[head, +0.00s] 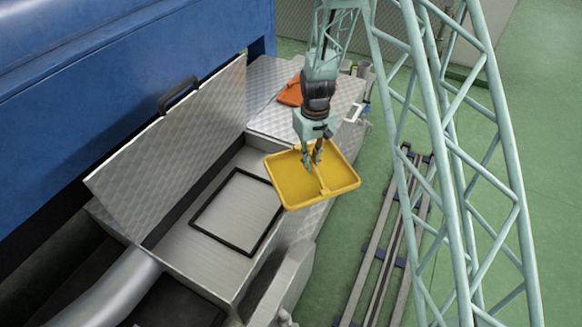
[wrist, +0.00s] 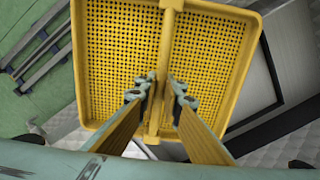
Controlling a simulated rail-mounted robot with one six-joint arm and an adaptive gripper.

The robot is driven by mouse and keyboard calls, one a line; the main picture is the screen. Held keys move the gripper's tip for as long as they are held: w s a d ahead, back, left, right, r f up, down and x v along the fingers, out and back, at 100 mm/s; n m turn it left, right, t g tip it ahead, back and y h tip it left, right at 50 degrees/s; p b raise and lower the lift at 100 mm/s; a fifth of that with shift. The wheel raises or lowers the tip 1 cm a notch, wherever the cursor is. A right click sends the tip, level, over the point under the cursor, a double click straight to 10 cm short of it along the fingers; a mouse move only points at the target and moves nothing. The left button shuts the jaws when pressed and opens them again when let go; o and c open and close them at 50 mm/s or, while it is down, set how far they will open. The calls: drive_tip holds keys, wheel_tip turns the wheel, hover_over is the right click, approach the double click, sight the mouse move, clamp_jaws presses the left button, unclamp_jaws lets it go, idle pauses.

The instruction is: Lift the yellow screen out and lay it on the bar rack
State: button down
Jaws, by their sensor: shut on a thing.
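The yellow screen (head: 291,184) is a shallow tray with a perforated mesh floor and a raised middle bar. My gripper (head: 313,160) is shut on that middle bar and holds the screen in the air, over the right wall of the open metal box (head: 190,243) in the head view. In the wrist view the screen (wrist: 120,55) hangs beyond my gripper (wrist: 160,100), whose fingers close on the bar from both sides. A black rectangular frame (head: 207,232) lies empty on the box floor.
The box's hinged lid (head: 175,150) stands raised on the left, with a black handle. An orange cloth (head: 291,93) and small containers (head: 360,70) are on the metal top behind. Long rails (head: 385,245) lie on the green floor at right. A blue machine (head: 110,75) fills the upper left.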

drive_tip(key=s+d+r+m, duration=0.2)
drive_tip(key=d, duration=0.5)
drive_tip(key=s+d+r+m, duration=0.2)
drive_tip(key=d+r, duration=0.1)
drive_tip(key=d, duration=0.5)
drive_tip(key=shift+r+m, duration=0.25)
drive_tip(key=shift+m, duration=0.15)
